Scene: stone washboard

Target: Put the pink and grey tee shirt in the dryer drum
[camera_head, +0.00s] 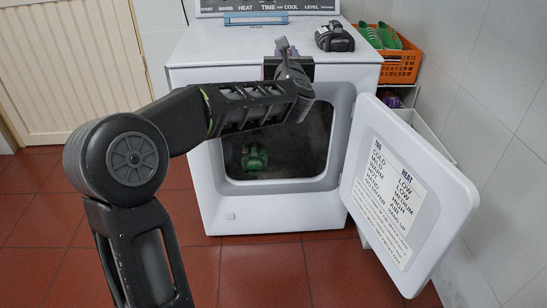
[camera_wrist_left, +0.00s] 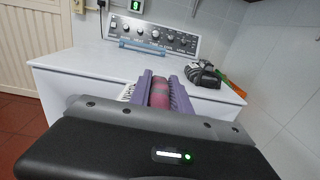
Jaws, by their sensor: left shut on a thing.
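The white dryer (camera_head: 210,195) stands ahead with its door (camera_head: 410,190) swung open to the right. Its dark drum (camera_head: 305,150) is open to view and has a green item (camera_head: 254,158) lying inside. My left arm reaches across to the dryer's upper front, in front of the top edge and above the opening. In the left wrist view my left gripper (camera_wrist_left: 160,80) has purple fingers closed on a pink and grey rolled bundle (camera_wrist_left: 159,95), which looks like the tee shirt. The bundle is hidden behind my wrist in the head view. My right gripper is not in view.
A black item (camera_head: 335,38) sits on the dryer top at the right, near the control panel (camera_head: 265,7). An orange crate (camera_head: 400,68) with green shoes (camera_head: 380,36) stands right of the dryer. The open door blocks the right side; the red tiled floor in front is clear.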

